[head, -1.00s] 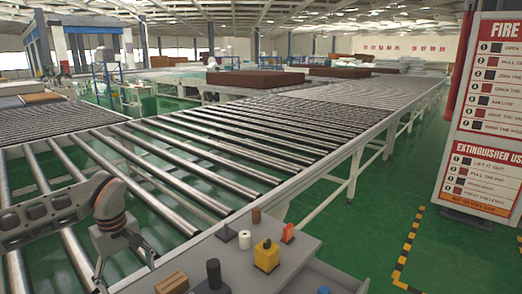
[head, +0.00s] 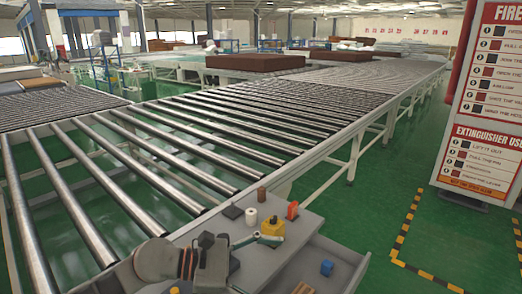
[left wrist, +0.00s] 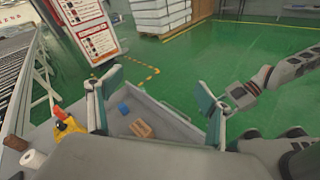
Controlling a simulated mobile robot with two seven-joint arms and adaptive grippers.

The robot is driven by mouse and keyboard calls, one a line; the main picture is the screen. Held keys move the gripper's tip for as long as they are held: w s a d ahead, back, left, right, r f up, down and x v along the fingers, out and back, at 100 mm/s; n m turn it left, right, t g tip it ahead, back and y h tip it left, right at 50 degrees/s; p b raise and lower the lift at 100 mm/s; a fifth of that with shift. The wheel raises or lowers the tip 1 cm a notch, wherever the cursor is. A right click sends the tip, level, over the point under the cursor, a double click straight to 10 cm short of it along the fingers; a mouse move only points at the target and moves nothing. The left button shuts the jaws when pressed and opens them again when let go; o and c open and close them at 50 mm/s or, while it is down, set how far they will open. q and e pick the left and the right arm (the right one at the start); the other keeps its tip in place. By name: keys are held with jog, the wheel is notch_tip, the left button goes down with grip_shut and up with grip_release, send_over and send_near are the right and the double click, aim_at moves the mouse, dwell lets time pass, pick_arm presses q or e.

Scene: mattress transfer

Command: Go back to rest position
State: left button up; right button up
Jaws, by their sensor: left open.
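My left gripper (head: 259,239) is over the small grey worktable in the head view, close to a yellow object there. In the left wrist view its two teal-edged fingers (left wrist: 161,97) stand wide apart with nothing between them, above an open drawer. My left arm comes in low at the bottom of the head view. Grey links of another arm of mine show at the right of the left wrist view, but no right gripper can be made out.
The worktable (head: 292,240) holds a yellow object (head: 272,226), a red-orange piece (head: 292,210) and a white roll (head: 251,217). Its open drawer (head: 345,256) holds a blue cube (head: 327,268) and a brown block (left wrist: 141,129).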

pick_arm(q)
notch_tip(320, 180, up, 7)
jog(key=n+t+h, duration=0.4)
jog(key=n+t, duration=0.1)
jog(key=n, duration=0.2)
jog(key=w+a+r+n+t+y, duration=0.45)
jog(key=a+n+t, duration=0.45)
jog(key=n, duration=0.6)
jog(key=a+f+n+t+y, duration=0.2)
jog(key=a+f+n+y, duration=1)
jog(key=a+n+y, duration=0.45)
jog(key=s+a+f+n+g+y, duration=0.2)
jog(key=s+a+f+n+g, duration=0.45)
jog(key=s+f, duration=0.3)
jog(key=s+a+f+n+g+y, duration=0.1)
jog(key=s+a+f+n+g, duration=0.4)
jog(key=s+a+f, duration=0.5)
jog(key=d+f+n+t+h, duration=0.1)
jog(key=d+f+t+h, duration=0.1)
jog(key=d+f, duration=0.4)
jog(key=w+d+f+n+t+h, duration=0.1)
jog(key=d+f+h, duration=0.4)
jog(key=d, duration=0.7)
jog(key=shift+d+f+n+t, duration=0.3)
jog(key=shift+f+t, duration=0.35)
jog(key=shift+f, duration=0.15)
